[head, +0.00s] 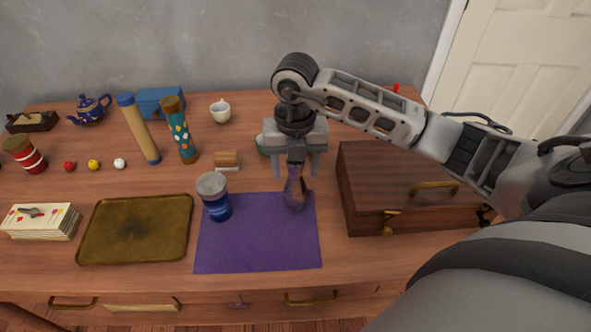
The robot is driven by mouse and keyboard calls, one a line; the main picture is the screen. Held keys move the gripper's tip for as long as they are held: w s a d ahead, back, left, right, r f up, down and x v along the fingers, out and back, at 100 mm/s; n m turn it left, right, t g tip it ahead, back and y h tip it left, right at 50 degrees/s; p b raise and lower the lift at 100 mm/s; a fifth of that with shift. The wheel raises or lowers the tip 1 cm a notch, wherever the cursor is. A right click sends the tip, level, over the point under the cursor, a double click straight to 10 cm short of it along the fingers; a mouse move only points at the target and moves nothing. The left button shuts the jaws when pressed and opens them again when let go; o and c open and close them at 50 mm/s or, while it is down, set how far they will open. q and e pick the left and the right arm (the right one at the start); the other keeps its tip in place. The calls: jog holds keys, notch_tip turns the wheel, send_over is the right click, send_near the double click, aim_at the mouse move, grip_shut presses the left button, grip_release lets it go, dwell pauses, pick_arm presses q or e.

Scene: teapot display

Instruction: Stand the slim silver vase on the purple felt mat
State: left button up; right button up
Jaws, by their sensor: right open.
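The slim silver vase (296,193) is upright, and its base shows against the back right part of the purple felt mat (260,250). It looks to stand there, near the mat's right edge. My right gripper (296,167) points down above it, open, with one finger on each side of the vase's upper part. The vase's top is partly hidden by the gripper. My left gripper is not in view.
A wooden case (400,185) is close to the mat's right. A brass tray (135,230) lies to its left. A small wooden block (228,160) is behind. The mat's front is clear.

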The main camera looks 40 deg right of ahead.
notch_tip(320, 180, up, 10)
jog(key=shift+r, duration=0.15)
dwell(0.4)
